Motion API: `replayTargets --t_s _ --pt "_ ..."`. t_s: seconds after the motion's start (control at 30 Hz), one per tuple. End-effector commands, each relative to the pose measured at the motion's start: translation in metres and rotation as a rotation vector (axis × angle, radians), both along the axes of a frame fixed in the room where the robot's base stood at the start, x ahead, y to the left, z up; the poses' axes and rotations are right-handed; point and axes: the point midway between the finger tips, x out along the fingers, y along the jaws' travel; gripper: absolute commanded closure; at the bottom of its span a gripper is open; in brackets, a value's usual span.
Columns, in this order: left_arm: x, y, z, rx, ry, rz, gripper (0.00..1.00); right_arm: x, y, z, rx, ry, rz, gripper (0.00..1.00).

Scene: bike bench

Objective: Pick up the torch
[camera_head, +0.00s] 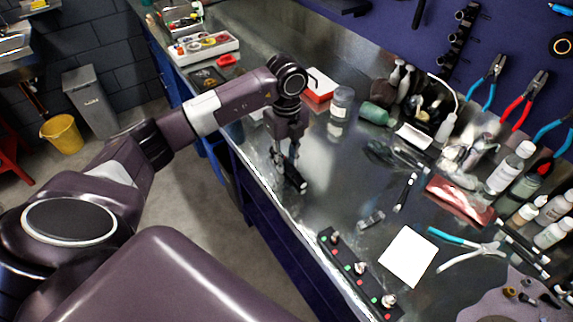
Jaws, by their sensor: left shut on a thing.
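My left gripper (287,160) reaches down over the near left part of the metal workbench (345,192). Its fingers are shut on a small dark elongated thing (297,182), which looks like the torch. The torch is low, close to the bench's front edge; I cannot tell whether it touches the bench top. The fingers hide part of it. My right gripper is not in view.
A glass jar (342,102) and a red and white box (319,85) stand behind the gripper. A black strip with knobs (358,270) lies along the front edge. White paper (408,256), pliers (470,250) and several bottles (510,166) crowd the right.

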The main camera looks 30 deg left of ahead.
Motion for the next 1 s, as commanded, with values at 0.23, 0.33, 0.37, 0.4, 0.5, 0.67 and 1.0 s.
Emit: replayTargets --t_s 0.23,0.33,0.37,0.4,0.5,0.67,1.0 --pt "0.001 0.000 0.002 -0.001 -0.002 0.000 1.00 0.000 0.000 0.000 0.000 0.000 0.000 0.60" --pt "0.001 0.000 0.006 -0.001 -0.002 0.000 1.00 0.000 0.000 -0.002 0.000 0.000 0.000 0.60" --pt "0.001 0.000 0.008 -0.001 -0.003 0.000 1.00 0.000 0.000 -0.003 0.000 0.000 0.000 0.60" --pt "0.001 0.000 0.012 -0.002 -0.004 0.000 1.00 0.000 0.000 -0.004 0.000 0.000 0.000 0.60" --pt "0.002 0.000 0.025 0.000 -0.006 0.000 1.00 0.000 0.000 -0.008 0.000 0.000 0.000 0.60" --pt "0.002 0.000 0.064 0.000 -0.011 -0.002 1.00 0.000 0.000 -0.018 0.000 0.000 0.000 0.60" --pt "0.001 0.001 0.156 0.002 -0.006 0.001 1.00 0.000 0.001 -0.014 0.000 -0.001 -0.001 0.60"
